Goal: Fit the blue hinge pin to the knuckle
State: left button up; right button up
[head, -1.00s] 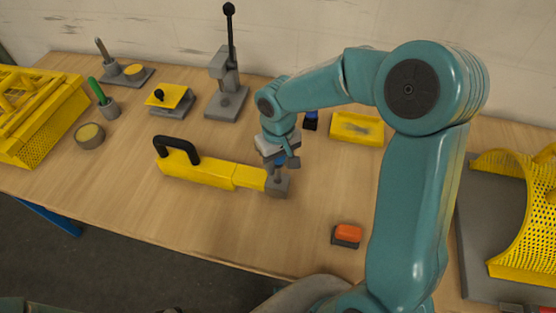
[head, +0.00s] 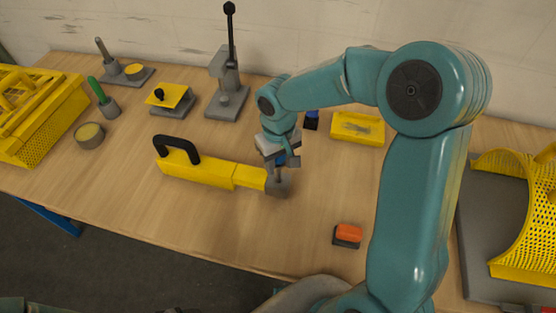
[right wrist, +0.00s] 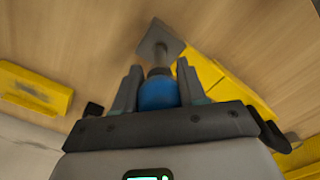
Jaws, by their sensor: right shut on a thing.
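The blue hinge pin (right wrist: 158,93) is between the two fingers of my right gripper (right wrist: 158,88) in the right wrist view, and the gripper is shut on it. A grey shaft extends from the blue part toward a grey square block, the knuckle (right wrist: 160,41). In the head view my right gripper (head: 281,160) is directly above the knuckle (head: 278,187), at the right end of a yellow bar (head: 205,171) with a black handle. Only a little blue shows there. I cannot tell how far the shaft sits in the knuckle. My left gripper is not in view.
A lever press (head: 228,98) and a yellow tray (head: 357,128) stand behind. An orange-and-grey block (head: 347,235) lies at the front right. A yellow perforated guard (head: 525,215) is at the far right, a yellow basket (head: 35,115) at the left. The front table is mostly clear.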

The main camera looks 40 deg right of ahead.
jog(key=shift+f+b, duration=1.45)
dwell(0.4)
